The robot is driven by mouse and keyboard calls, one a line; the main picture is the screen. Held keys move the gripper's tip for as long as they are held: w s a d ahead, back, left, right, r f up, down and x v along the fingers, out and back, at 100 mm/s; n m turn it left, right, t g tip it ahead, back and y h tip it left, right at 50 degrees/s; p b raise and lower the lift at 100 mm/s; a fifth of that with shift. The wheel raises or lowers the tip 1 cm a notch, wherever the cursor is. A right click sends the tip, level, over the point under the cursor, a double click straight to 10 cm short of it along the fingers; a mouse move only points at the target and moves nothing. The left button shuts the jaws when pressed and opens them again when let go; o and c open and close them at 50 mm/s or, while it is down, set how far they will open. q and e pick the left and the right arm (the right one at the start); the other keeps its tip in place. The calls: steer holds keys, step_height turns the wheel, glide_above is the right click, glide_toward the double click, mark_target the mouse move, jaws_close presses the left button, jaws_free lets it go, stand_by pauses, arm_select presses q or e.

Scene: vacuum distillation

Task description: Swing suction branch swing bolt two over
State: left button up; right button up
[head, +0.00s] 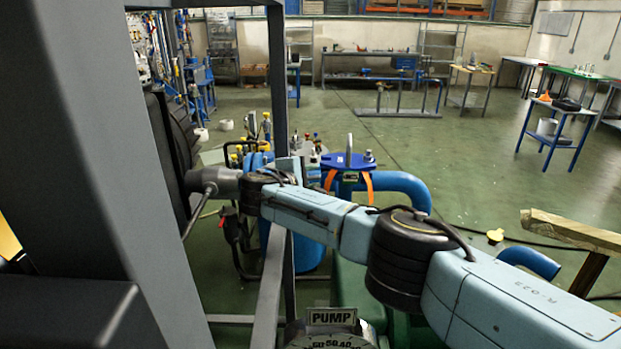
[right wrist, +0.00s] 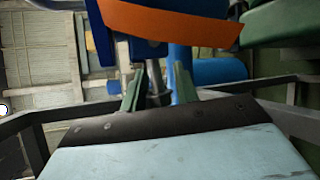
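My right arm reaches in from the right in the head view. Its gripper is partly hidden there behind the wrist and a dark post. In the right wrist view, the two green fingers of my right gripper (right wrist: 158,90) stand apart. A grey metal rod with a nut-like part (right wrist: 153,82), apparently a swing bolt, shows between them, with gaps on both sides; its depth is unclear. Blue pipework (right wrist: 180,65) and an orange strap (right wrist: 170,22) are close by. The head view shows a blue flange (head: 346,160) with orange straps. My left gripper is not visible.
A dark frame post (head: 278,90) stands close to the right wrist. A blue pipe (head: 405,187) curves beside the flange. A gauge with a PUMP sign (head: 332,317) sits below the arm. A wooden beam (head: 570,230) is at right.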

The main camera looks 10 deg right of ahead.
jaws_close()
steer(key=shift+r+m+g+y+p, duration=0.15)
steer(key=shift+r+m+y+p, duration=0.45)
steer(key=shift+m+y+p, duration=0.8)
steer(key=shift+r+m+g+y+p, duration=0.15)
steer(key=shift+r+m+y+p, duration=0.55)
steer(key=shift+p, duration=1.25)
steer(key=shift+f, duration=0.1)
jaws_free()
